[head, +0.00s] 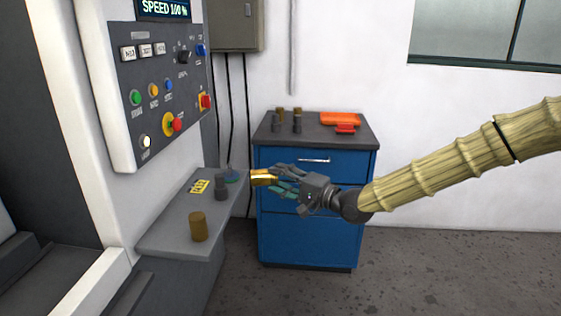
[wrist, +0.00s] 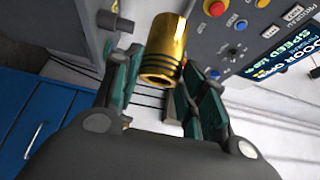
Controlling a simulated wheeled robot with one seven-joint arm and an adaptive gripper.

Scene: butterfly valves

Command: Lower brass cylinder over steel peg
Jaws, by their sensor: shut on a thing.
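A shiny brass cylinder (head: 264,177) is held in my gripper (head: 280,181), out over the right edge of the grey machine ledge. It lies about level in the head view. In the wrist view the brass cylinder (wrist: 163,48) shows between the green-sided fingers, with dark grooves around its near end. A dark grey upright peg (head: 221,187) stands on the ledge, left of the held cylinder and apart from it. I cannot tell for sure that it is the steel peg. A duller brown-brass cylinder (head: 198,227) stands upright nearer the front of the ledge.
A blue cabinet (head: 315,235) behind carries small cylinders (head: 297,123) and an orange tray (head: 340,118).

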